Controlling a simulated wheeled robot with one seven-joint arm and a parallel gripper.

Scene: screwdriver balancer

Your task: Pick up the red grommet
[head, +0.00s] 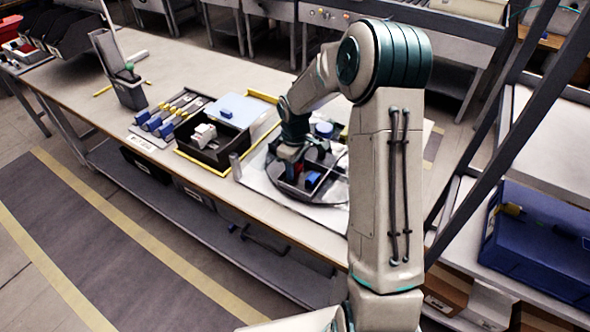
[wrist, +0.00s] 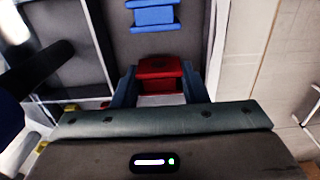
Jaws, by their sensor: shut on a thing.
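The red grommet (wrist: 160,70) is between the two fingers of my gripper (wrist: 160,90) in the wrist view. The fingers touch it on both sides, so my gripper is shut on it. In the head view, my gripper (head: 290,168) is low over the round dark divided tray (head: 322,192), and a little of the red grommet (head: 299,168) shows beside it. Whether the grommet rests on the tray floor or is lifted is hard to tell.
A blue grommet (wrist: 153,14) lies ahead of the red one in the wrist view. Tray divider walls (wrist: 218,40) stand on both sides.

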